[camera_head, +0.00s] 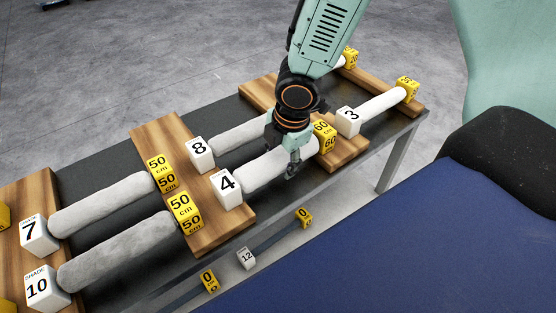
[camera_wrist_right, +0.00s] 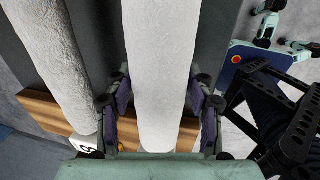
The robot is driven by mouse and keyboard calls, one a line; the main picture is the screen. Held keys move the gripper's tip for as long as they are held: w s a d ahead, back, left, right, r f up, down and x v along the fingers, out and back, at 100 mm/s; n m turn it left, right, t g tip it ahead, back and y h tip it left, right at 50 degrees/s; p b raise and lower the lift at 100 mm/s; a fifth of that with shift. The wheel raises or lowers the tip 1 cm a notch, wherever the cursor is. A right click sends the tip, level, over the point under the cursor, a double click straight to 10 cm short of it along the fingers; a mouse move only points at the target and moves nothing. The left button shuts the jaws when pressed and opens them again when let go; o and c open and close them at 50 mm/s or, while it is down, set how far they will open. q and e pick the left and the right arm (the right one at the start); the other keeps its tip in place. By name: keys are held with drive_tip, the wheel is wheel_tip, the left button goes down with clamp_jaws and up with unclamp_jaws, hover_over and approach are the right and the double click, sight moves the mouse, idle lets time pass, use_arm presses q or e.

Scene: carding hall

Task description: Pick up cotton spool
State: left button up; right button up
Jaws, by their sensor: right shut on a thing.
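The cotton spool is a long white fuzzy roll (camera_head: 262,168) lying over the dark tabletop between the white block 4 (camera_head: 226,188) and a yellow block 60 (camera_head: 325,139). My right gripper (camera_head: 292,160) comes down from above and is shut on this roll near its far end by block 60. In the right wrist view the same roll (camera_wrist_right: 160,60) runs between the two fingers (camera_wrist_right: 160,112), one along each side. I cannot tell whether it is lifted off its supports. My left gripper is not in view.
Other white rolls lie alongside, one by block 8 (camera_head: 202,153) and one by block 10 (camera_head: 41,288). Wooden boards (camera_head: 165,133) cross the dark table (camera_head: 95,151). A lower shelf carries block 12 (camera_head: 246,258) and yellow blocks. Grey floor (camera_head: 130,50) lies beyond.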

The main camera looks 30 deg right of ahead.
sight(282, 153)
drive_tip(key=shift+s, duration=0.1)
drive_tip(key=shift+c, duration=1.2)
drive_tip(key=shift+r, duration=0.1)
drive_tip(key=shift+r+p, duration=0.35)
drive_tip(key=shift+p, duration=0.05)
wheel_tip(282, 153, up, 9)
drive_tip(key=p, duration=0.6)
drive_tip(key=shift+f, duration=0.1)
